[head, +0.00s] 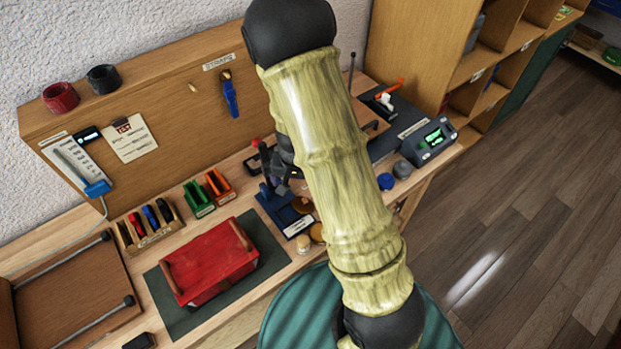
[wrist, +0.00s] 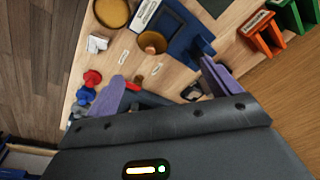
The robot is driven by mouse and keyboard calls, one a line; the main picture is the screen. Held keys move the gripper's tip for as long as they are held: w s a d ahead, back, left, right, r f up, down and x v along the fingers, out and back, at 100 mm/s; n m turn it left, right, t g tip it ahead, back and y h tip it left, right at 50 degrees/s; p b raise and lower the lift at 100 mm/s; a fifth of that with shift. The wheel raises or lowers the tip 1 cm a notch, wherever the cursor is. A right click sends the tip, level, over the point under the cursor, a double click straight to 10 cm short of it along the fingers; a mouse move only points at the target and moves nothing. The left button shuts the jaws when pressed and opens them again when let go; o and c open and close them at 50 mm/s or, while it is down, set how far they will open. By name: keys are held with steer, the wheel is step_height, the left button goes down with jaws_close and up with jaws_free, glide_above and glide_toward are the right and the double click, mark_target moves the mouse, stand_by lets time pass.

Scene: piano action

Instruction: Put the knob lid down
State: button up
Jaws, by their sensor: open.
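I cannot tell for sure which piece is the knob lid. A round brown wooden piece (wrist: 152,42) sits beside the blue stand (wrist: 188,42) in the wrist view; it shows in the head view (head: 302,205) next to my arm. A second round piece, tan with a dark rim (wrist: 112,12), lies near the white label. My gripper (wrist: 163,76) is open over the bench, its two purple fingers apart, with no held piece visible between them. In the head view my arm hides most of the gripper.
A red box (head: 210,262) with wooden handles stands on a dark mat left of the blue stand. Green (head: 198,198) and orange (head: 219,186) racks stand behind. A device with a green screen (head: 431,140) is at the right. Small red and blue knobs (wrist: 88,82) lie near the left finger.

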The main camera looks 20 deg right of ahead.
steer(key=s+d+r+n+t, duration=0.1)
steer(key=s+r+n, duration=0.3)
steer(key=s+r, duration=0.7)
step_height(320, 180, up, 4)
steer(key=shift+s+d+r+n, duration=0.1)
steer(key=shift+s+d+n, duration=0.2)
steer(key=shift+d, duration=0.1)
steer(key=shift+f+b, duration=0.35)
steer(key=shift+b, duration=0.05)
